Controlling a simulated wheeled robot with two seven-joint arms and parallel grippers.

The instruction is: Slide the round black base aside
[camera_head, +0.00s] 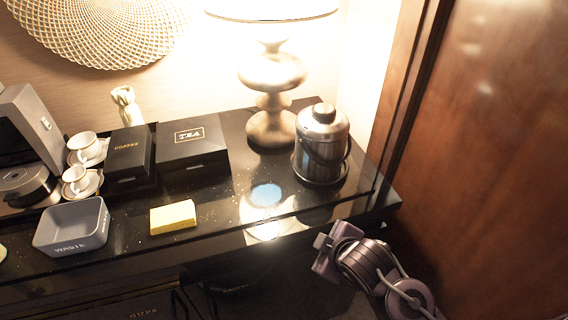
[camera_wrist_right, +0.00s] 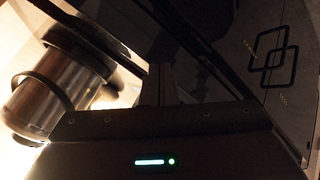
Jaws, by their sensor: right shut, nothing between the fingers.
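The round black base (camera_head: 322,181) lies on the glossy black counter near its right end. A steel pot (camera_head: 321,138) with a lid and black handle stands upright on it and hides most of it. The pot also shows tilted in the right wrist view (camera_wrist_right: 62,85), with a dark round part that may be the base at its end. My right gripper (camera_head: 321,252) is in front of the counter's front edge, below and apart from the base. Its fingers (camera_wrist_right: 157,84) are shut and empty in the right wrist view. My left gripper is not in view.
A lamp (camera_head: 272,127) stands behind and left of the pot. A grey waste bin (camera_head: 72,228), coffee box (camera_head: 129,156) and tea box (camera_head: 192,146) are left. A wooden panel (camera_head: 480,130) stands right.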

